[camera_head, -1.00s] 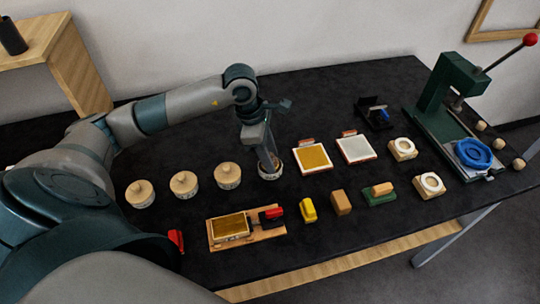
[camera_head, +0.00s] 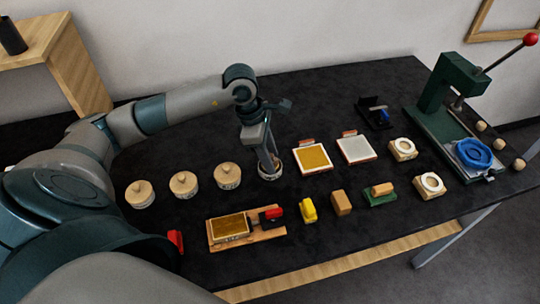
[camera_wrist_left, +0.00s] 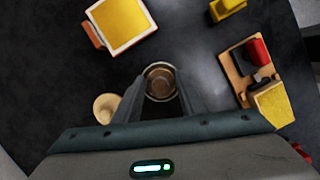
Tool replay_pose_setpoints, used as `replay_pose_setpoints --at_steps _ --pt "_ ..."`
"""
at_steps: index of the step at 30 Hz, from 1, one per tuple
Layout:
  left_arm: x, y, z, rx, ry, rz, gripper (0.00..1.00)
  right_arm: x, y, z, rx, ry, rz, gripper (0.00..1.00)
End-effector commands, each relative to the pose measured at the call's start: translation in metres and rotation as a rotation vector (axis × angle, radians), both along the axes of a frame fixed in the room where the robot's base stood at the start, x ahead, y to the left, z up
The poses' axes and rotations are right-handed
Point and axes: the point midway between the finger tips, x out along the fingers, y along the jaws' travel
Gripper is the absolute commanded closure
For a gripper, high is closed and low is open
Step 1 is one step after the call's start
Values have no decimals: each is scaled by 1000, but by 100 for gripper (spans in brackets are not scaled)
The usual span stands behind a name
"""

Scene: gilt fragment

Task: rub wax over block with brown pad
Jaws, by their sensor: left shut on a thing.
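My left gripper (camera_head: 270,164) points down and is shut on a small open round pot (camera_head: 270,174) behind the work board. In the left wrist view the pot (camera_wrist_left: 160,83) sits between the two fingers, with a dark brown inside. A gold-topped block (camera_head: 230,227) lies on a wooden board (camera_head: 265,236) with a red-and-black clamp. A tan-brown upright block (camera_head: 341,202), which may be the brown pad, stands to the right, apart from my gripper. A yellow pad (camera_head: 308,210) stands beside it. My right gripper is not in view.
Several lidded pots (camera_head: 184,184) stand left of my gripper. A gold plate (camera_head: 313,158) and a white plate (camera_head: 356,148) lie to the right. A green brush-like block (camera_head: 380,194) and a green press (camera_head: 445,105) stand further right. A pale round piece (camera_wrist_left: 106,107) lies near the pot.

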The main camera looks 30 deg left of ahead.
Motion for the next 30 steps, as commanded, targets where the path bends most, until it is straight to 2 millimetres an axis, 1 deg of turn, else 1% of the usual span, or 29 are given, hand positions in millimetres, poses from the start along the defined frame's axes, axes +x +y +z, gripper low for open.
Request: replay_pose_setpoints --at_steps 7,11,30 --pt "-2 0 -2 0 6 -1 80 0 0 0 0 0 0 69" --pt "-1 0 0 1 5 -1 80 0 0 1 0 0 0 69" --pt "0 0 43 0 0 0 80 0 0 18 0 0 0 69"
